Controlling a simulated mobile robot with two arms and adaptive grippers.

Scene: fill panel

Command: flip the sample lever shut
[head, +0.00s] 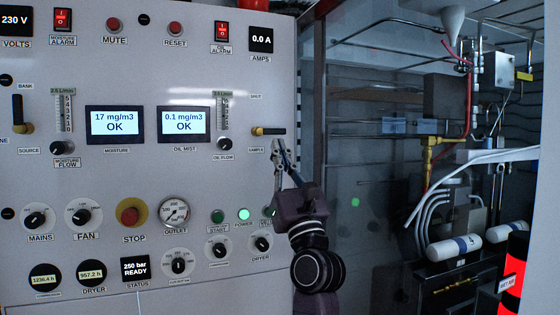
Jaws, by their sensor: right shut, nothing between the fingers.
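The sample lever (270,131) is at the right edge of the grey panel, beside the "SAMPLE" label and below the "SHUT" label. It has a yellow hub at its left and a dark handle that lies horizontal, pointing right. My right gripper (279,148) is just below the handle, fingers pointing up. Its fingers are together and hold nothing. Its tips look close to the handle's underside; I cannot tell whether they touch. My left gripper is not in view.
A second lever (19,114) at the panel's left stands upright at "BANK" and "SOURCE". Knobs, a red stop button (130,212) and gauges fill the lower panel. Right of the panel is an open bay with pipes, hoses and white cylinders (453,250).

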